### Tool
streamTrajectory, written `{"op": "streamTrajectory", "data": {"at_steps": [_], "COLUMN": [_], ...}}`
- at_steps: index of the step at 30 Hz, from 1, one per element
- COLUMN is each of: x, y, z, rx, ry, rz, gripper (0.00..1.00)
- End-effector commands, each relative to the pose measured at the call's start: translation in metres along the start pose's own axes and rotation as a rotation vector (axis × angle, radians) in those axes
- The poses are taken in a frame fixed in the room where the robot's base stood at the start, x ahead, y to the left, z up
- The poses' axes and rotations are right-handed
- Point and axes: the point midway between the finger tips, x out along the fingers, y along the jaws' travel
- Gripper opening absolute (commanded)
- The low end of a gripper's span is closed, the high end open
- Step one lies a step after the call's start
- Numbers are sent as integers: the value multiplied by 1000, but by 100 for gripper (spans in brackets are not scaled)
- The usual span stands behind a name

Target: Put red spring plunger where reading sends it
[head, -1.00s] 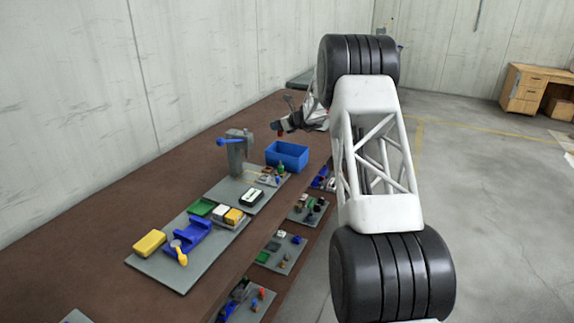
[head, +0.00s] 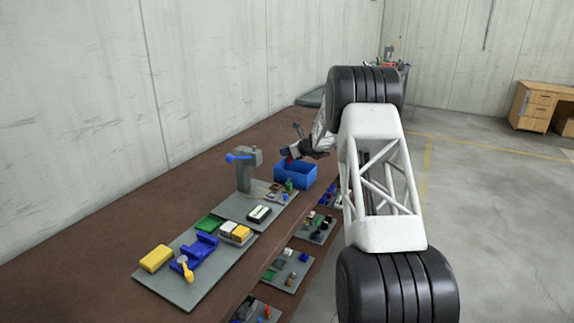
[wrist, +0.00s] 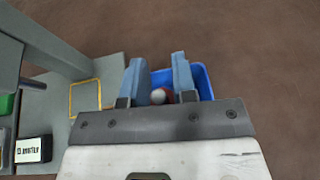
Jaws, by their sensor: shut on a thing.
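The red spring plunger (wrist: 168,96), with a round pale end, is between the two fingers of my gripper (wrist: 160,80) in the wrist view. My gripper is shut on it. In the head view my gripper (head: 288,156) points down over the blue bin (head: 298,178), with a bit of red at its tips. The blue bin (wrist: 205,82) also lies beneath the fingers in the wrist view. A white display box (head: 260,213) sits on the grey plate; it also shows in the wrist view (wrist: 33,149), its characters too small to read surely.
A grey post with a blue lever (head: 244,170) stands left of the bin. A yellow-outlined square (wrist: 86,97) is on the plate beside the bin. Nearer lie a blue vise-like fixture (head: 195,252) and a yellow block (head: 156,258). Brown bench beyond the bin is clear.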

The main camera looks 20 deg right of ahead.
Motion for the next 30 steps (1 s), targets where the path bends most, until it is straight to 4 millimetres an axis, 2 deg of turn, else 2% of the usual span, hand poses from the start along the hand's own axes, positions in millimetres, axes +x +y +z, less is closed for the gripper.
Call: {"op": "streamTrajectory", "data": {"at_steps": [5, 17, 30], "x": [6, 7, 21], "y": [0, 0, 0], "z": [-14, -17, -50], "rx": [0, 0, -1], "ry": [0, 0, -1], "rz": [0, 0, 0], "gripper": [0, 0, 0]}}
